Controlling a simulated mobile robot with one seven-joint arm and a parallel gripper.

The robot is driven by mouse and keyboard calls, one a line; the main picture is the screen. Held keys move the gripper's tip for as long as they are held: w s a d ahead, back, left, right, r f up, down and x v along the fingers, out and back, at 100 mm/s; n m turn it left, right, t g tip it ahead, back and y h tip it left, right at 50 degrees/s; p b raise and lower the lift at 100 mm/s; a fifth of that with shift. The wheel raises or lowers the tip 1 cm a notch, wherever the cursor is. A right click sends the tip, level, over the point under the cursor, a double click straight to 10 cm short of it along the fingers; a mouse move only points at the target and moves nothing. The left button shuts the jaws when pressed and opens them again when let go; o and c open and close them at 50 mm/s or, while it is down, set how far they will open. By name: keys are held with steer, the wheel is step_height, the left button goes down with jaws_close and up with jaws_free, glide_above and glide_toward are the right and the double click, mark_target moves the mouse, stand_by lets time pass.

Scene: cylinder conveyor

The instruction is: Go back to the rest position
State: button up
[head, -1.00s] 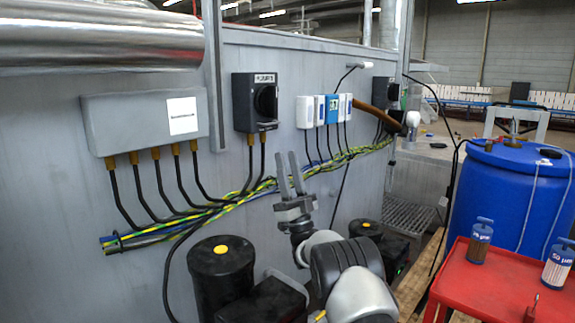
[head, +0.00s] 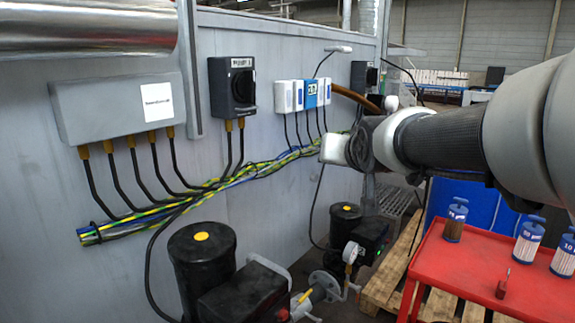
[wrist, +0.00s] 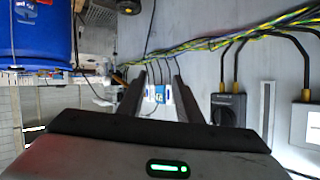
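My gripper shows in the wrist view (wrist: 159,80), with its two dark fingers apart and nothing between them. Behind the gap, a row of blue and white devices on the grey wall is visible at a distance. In the head view, my arm reaches in from the right edge across the upper right. Its far end is near the wall's right part, and the fingers are not visible there. The wrist view is upside down.
A red table (head: 462,280) at lower right holds several filter cylinders (head: 529,242). A blue barrel (head: 480,203) stands behind it, partly hidden by my arm. Green-yellow cables (head: 205,190), a grey box (head: 118,105) and a black rotary switch (head: 232,87) are on the wall. Black pumps (head: 203,262) stand below.

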steer(key=s+d+f+g, duration=0.1)
steer(key=s+f+g, duration=0.1)
steer(key=s+f, duration=0.5)
steer(key=s+d+f+n+g, duration=0.1)
steer(key=s+f+g, duration=0.15)
steer(key=s, duration=0.95)
steer(key=s+d+f+g, duration=0.1)
steer(key=s+f+g, duration=0.3)
steer(key=s, duration=0.5)
step_height(320, 180, up, 22)
steer(key=s+p, duration=0.1)
steer(key=p, duration=2.2)
steer(key=shift+a+r+t+h, duration=0.2)
steer(key=shift+t+h, duration=0.1)
steer(key=shift+t, duration=0.15)
steer(key=shift+a+n, duration=0.1)
steer(key=shift+n, duration=0.2)
